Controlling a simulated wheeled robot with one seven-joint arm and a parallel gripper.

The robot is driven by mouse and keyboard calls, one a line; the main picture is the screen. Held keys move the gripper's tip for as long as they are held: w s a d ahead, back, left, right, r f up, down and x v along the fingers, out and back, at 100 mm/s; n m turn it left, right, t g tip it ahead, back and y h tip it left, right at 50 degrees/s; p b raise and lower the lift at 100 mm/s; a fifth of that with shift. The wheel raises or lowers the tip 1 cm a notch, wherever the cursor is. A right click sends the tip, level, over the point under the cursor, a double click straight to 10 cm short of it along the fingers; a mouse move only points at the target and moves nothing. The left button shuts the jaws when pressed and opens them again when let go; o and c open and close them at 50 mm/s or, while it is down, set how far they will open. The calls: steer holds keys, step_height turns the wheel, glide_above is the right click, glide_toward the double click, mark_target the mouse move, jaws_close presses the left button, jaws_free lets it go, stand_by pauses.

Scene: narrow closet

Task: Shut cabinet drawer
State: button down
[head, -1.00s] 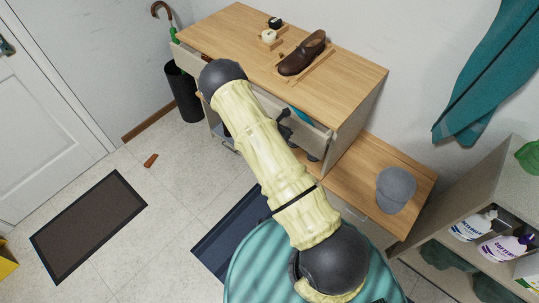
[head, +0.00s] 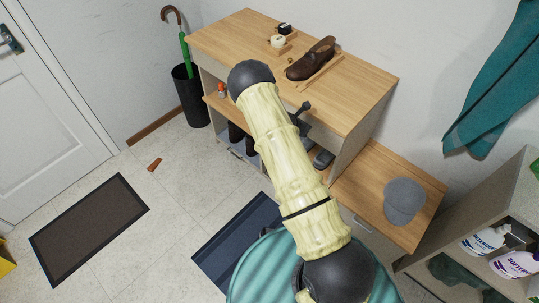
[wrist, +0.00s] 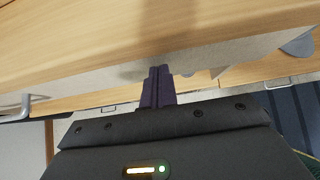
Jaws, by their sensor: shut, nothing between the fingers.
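The wooden cabinet (head: 350,82) stands against the wall, with its top in full view. Its pale drawer front (wrist: 225,55) runs under the top's edge in the wrist view and looks about flush with it. In the head view my arm hides most of the drawer front. A metal handle (wrist: 18,108) shows at the left of the wrist view. My gripper (wrist: 157,82) is shut and empty, its fingertips at the drawer front; I cannot tell if they touch. In the head view my gripper (head: 302,108) is a small dark shape by the cabinet's front edge.
A brown shoe (head: 311,60) and small items sit on the top. An open shelf below holds an orange bottle (head: 221,90). A lower bench with a grey cap (head: 404,201) stands at the right. An umbrella bin (head: 190,97) stands left. Floor at left is mostly clear.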

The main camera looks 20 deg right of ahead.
steer(key=shift+w+d+r, duration=0.1)
steer(key=shift+d+r, duration=0.1)
steer(key=shift+r, duration=0.05)
steer(key=s+a+r+b, duration=0.1)
steer(key=s+a+r, duration=0.5)
steer(key=a, duration=0.4)
steer(key=shift+s+r+b, duration=0.2)
steer(key=shift+r+b, duration=0.05)
steer(key=shift+b, duration=0.1)
steer(key=shift+a, duration=0.1)
steer(key=s+a+r+m+g+y+p, duration=0.1)
steer(key=s+a+r+m+y, duration=0.3)
steer(key=s+r+m, duration=0.5)
steer(key=s+a+r+m+g+y, duration=0.1)
steer(key=s+a+r+m+y, duration=0.2)
steer(key=s+r+m, duration=0.6)
steer(key=s+m+y, duration=0.1)
steer(key=s+m, duration=0.3)
steer(key=m, duration=0.2)
steer(key=shift+s+a+r+p, duration=0.2)
steer(key=shift+a+r+p, duration=0.15)
steer(key=shift+a+r, duration=0.05)
